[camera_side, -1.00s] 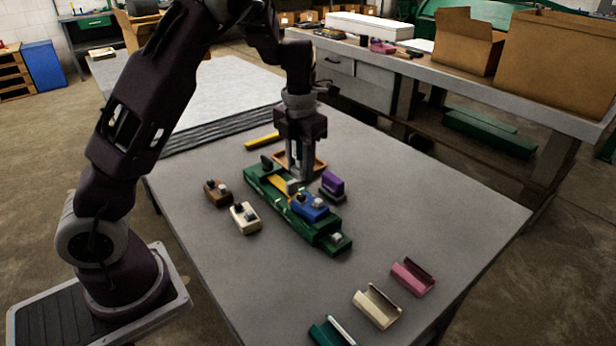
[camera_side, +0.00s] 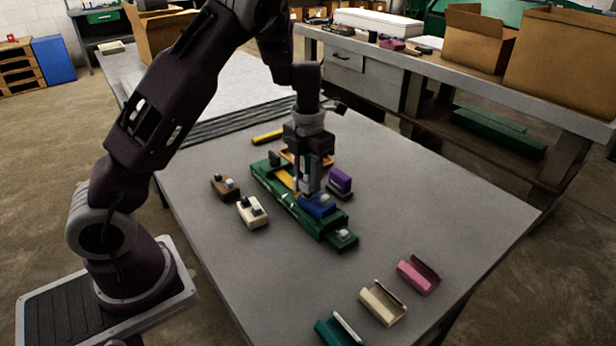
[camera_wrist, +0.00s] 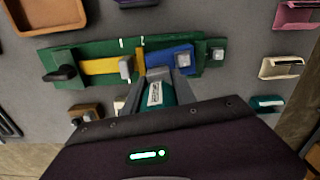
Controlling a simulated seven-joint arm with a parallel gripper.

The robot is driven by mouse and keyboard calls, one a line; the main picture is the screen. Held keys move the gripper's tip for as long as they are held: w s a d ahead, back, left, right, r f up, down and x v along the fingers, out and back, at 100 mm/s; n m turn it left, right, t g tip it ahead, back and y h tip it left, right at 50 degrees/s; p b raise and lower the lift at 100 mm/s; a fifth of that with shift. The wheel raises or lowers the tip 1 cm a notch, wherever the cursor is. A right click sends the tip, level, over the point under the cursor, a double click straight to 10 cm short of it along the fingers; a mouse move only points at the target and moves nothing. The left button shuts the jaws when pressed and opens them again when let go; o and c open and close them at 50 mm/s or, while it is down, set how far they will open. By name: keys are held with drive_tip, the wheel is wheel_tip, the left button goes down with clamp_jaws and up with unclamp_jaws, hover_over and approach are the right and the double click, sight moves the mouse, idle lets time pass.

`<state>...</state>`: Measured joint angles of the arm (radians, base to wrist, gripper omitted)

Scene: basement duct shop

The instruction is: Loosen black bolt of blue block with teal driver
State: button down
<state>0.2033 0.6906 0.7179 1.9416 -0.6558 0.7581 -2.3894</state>
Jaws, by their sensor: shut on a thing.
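My gripper (camera_side: 307,190) is shut on the teal driver (camera_wrist: 168,98), which shows a pale label between the fingers in the wrist view. The blue block (camera_side: 319,206) sits on the green fixture (camera_side: 275,193), and the gripper is right over its left part. In the wrist view the blue block (camera_wrist: 184,58) shows a grey bolt head (camera_wrist: 184,61) near its right end. I cannot make out the black bolt; the gripper and driver cover part of the block. The driver's tip is hidden, so I cannot tell whether it touches a bolt.
A yellow bar (camera_wrist: 98,67) and grey clamp piece lie along the fixture. Purple (camera_side: 340,181), brown (camera_side: 224,187) and cream (camera_side: 252,212) blocks stand around it. Pink (camera_side: 418,275), cream (camera_side: 383,302) and teal (camera_side: 338,331) holders lie at the front right. A tray (camera_wrist: 44,14) is behind the fixture.

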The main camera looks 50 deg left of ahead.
drive_tip(key=shift+f, duration=0.95)
idle(0.6)
